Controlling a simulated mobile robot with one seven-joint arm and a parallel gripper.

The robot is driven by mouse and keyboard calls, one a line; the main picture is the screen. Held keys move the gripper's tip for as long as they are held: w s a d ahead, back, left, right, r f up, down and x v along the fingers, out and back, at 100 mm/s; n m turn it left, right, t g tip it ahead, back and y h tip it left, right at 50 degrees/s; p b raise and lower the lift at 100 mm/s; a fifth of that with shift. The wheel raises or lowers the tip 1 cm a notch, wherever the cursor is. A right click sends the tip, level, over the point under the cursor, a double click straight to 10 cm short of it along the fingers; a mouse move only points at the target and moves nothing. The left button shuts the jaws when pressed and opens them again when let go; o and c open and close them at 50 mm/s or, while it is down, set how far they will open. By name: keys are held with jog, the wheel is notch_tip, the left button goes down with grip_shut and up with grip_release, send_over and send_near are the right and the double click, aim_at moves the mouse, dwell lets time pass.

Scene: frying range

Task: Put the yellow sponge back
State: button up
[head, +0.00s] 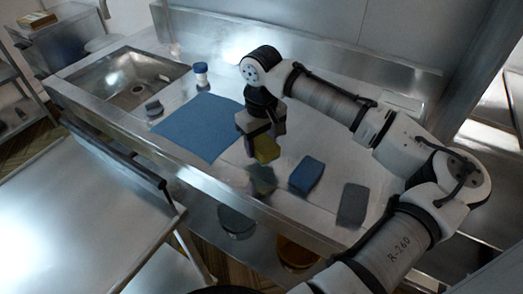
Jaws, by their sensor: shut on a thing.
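My gripper (254,135) points down over the steel counter (225,183) and is shut on the yellow sponge (266,149). The sponge is tilted and hangs from the jaws; a dim patch that looks like its reflection shows on the steel below, so it seems to be a little above the surface. The jaws hide part of the sponge. A blue sponge (307,174) and a dark grey sponge (352,205) lie on the counter to the right of it.
A blue mat (200,127) lies left of my gripper. A white jar with a blue lid (201,75) and a small grey item (154,107) stand near the sink (133,88).

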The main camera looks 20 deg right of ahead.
aim_at(262, 141)
jog(key=shift+f+p, duration=0.3)
jog(key=shift+f, duration=1.85)
jog(key=shift+f, duration=0.2)
jog(key=o, duration=0.9)
jog(key=shift+o, duration=0.2)
jog(key=shift+r, duration=0.15)
notch_tip(262, 141, up, 12)
jog(key=shift+r+b, duration=0.1)
jog(key=shift+b, duration=0.85)
